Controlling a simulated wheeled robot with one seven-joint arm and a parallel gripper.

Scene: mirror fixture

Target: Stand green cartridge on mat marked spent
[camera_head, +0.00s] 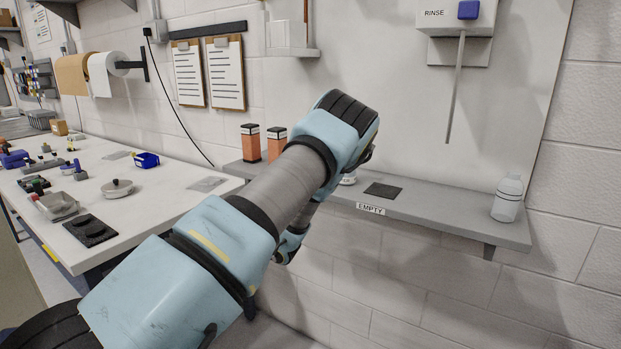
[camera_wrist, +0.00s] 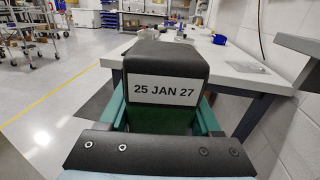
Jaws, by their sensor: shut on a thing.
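The green cartridge (camera_wrist: 166,118) fills the middle of the wrist view, with a black top and a white label reading "25 JAN 27". My gripper (camera_wrist: 161,128) is shut on it, and the dark bar of the hand crosses the bottom of that view. In the head view my arm hides the gripper's jaws and the cartridge. A dark square mat (camera_head: 383,190) lies bare on the grey wall shelf, above a label reading "EMPTY". No mat marked spent can be read; my arm covers part of the shelf.
The grey shelf (camera_head: 450,217) carries two orange cartridges (camera_head: 250,143) at left and a white bottle (camera_head: 508,198) at right. A rinse unit (camera_head: 456,17) with a hanging rod is above. A cluttered white worktable (camera_head: 150,195) stands at left.

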